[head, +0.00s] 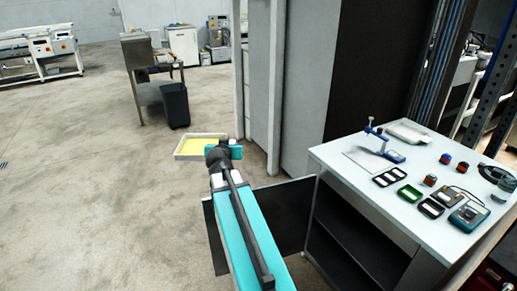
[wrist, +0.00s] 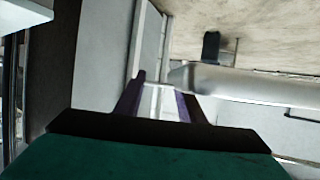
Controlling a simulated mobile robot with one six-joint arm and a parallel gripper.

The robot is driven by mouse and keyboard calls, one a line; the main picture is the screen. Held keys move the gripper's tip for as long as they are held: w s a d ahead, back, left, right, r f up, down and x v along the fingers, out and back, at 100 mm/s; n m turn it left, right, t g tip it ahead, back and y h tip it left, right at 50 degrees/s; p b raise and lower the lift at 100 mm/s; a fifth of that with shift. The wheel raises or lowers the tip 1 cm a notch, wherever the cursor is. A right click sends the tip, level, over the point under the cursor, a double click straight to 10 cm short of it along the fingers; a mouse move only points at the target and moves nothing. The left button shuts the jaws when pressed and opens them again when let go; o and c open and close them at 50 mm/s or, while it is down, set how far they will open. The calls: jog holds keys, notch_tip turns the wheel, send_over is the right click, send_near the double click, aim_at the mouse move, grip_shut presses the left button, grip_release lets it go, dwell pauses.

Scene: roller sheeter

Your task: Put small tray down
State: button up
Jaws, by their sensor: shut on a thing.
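The small tray (head: 190,157) is a shallow pale tray with a yellow inside. In the head view it is at the far end of my arm, in front of the tall grey panels, and looks about level. My gripper (head: 226,151) is at its right side, with its fingertips mostly hidden by the wrist. In the wrist view my gripper (wrist: 161,92) has its two dark purple fingers shut on the tray's edge. The tray (wrist: 245,80) shows there as a pale grey band running right from the fingers. Its yellow inside is hidden in that view.
A white-topped table (head: 340,172) at the right holds a blue stand, small trays, a green frame and a meter. Tall grey panels (head: 263,85) stand just right of the tray. A dark bin (head: 175,106) stands farther back. Open concrete floor lies to the left.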

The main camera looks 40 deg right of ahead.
jog(key=w+a+r+n+t+y, duration=0.1)
jog(key=w+a+r+n+y, duration=0.1)
jog(key=a, duration=1.1)
jog(key=w+a+r+n+t+y, duration=0.1)
jog(key=w+a+r+n+y, duration=0.2)
jog(key=a, duration=0.9)
jog(key=w+a+r+n+t+y, duration=0.2)
jog(key=w+a+r+n+y, duration=0.1)
jog(key=a, duration=1)
jog(key=shift+a+r+n+y, duration=0.35)
jog(key=shift+r+n+y, duration=0.05)
jog(key=shift+r+y, duration=0.35)
jog(key=shift+w, duration=0.1)
